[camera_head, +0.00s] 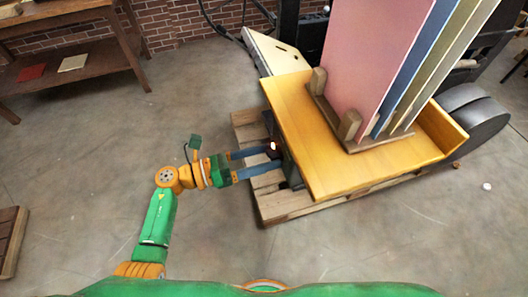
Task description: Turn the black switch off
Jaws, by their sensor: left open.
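My left gripper (270,158) reaches right from the left arm, with its two blue-grey fingers apart and nothing seen between them. The fingertips are at the left side of the yellow-topped press table (300,130). A small dark part with a bright white and reddish spot (273,146) shows at the upper fingertip. I cannot tell whether this is the black switch, or whether the finger touches it. A dark greenish box-like part (291,172) sits under the table edge by the lower fingertip. My right gripper is out of view.
The table stands on a wooden pallet (275,208) and carries a wooden rack (372,140) of tall coloured panels (375,50). A brown wooden bench (60,75) stands at the upper left. The concrete floor between is mostly clear.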

